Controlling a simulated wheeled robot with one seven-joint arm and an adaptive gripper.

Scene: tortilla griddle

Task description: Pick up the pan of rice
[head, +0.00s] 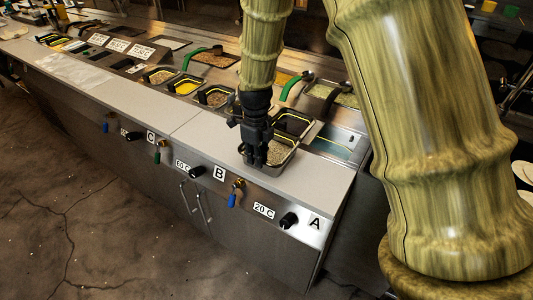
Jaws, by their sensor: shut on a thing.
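The pan of rice (281,154) is a small metal pan with pale beige grains, in the head view near the front edge of the counter, above the B and A knobs. My gripper (253,161) is black, points down and is shut on the pan's left side. The fingers and my arm hide that side of the pan and the exact contact. I cannot tell whether the pan rests on the counter or is slightly above it.
Dark empty pans (294,122) stand just behind the rice pan. Several food pans (185,86) run along the counter to the left. A green-handled utensil (291,88) lies behind. The grey counter front strip (205,127) is clear. Knobs and valves line the front panel.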

